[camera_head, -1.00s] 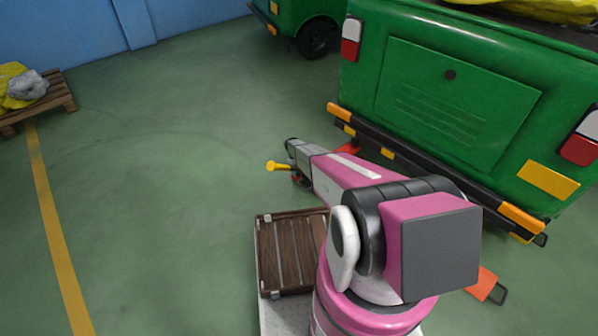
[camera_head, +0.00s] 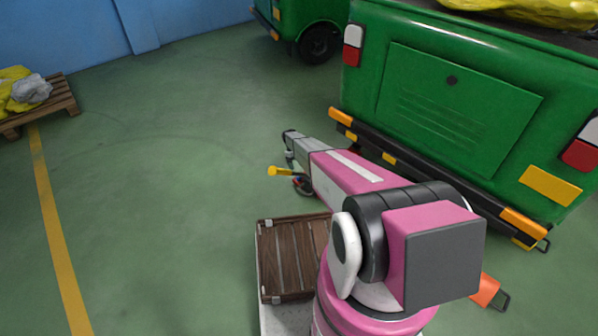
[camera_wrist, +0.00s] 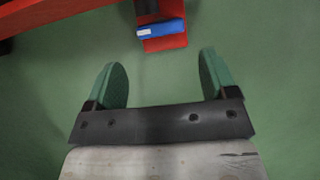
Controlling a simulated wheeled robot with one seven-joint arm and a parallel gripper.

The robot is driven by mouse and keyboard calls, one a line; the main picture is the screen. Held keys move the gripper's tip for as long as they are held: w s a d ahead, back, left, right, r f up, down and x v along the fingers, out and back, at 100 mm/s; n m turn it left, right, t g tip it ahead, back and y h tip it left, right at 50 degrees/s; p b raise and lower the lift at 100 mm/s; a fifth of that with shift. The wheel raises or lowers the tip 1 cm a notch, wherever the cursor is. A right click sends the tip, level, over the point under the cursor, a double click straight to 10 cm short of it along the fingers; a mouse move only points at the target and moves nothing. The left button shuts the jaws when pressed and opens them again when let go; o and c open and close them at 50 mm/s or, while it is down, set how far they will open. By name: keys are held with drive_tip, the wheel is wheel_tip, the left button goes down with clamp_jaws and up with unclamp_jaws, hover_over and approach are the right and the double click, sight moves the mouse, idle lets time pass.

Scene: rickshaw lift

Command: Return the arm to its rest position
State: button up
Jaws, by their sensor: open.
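My pink and grey arm (camera_head: 345,170) reaches forward and left from its base, low in front of the green vehicle (camera_head: 450,105). My gripper (camera_wrist: 162,82) shows in the wrist view with its two green fingers spread apart and nothing between them. In the head view the fingers are hidden behind the arm. Beyond the fingertips a red part with a blue block (camera_wrist: 161,29) lies at the top of the wrist view, apart from them. A red bar (camera_wrist: 50,15) crosses the upper left corner there.
A yellow-tipped part (camera_head: 280,171) shows beside the arm's far end. A wooden slatted crate (camera_head: 285,255) sits left of the arm's base. A second green vehicle (camera_head: 290,25) stands behind. A loaded pallet (camera_head: 45,108) is at far left. Open green floor (camera_head: 170,190) lies between.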

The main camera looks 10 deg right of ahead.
drive_tip(key=v, duration=0.2)
drive_tip(key=shift+w+r, duration=0.15)
drive_tip(key=shift+r, duration=0.1)
drive_tip(key=s+d+r+m+t+y, duration=0.2)
drive_tip(key=s+r+m, duration=0.4)
drive_tip(key=s+r, duration=3.3)
drive_tip(key=s+t, duration=0.1)
drive_tip(key=s, duration=0.3)
drive_tip(key=shift+s+r+m+t, duration=0.3)
drive_tip(key=shift+s+r, duration=0.05)
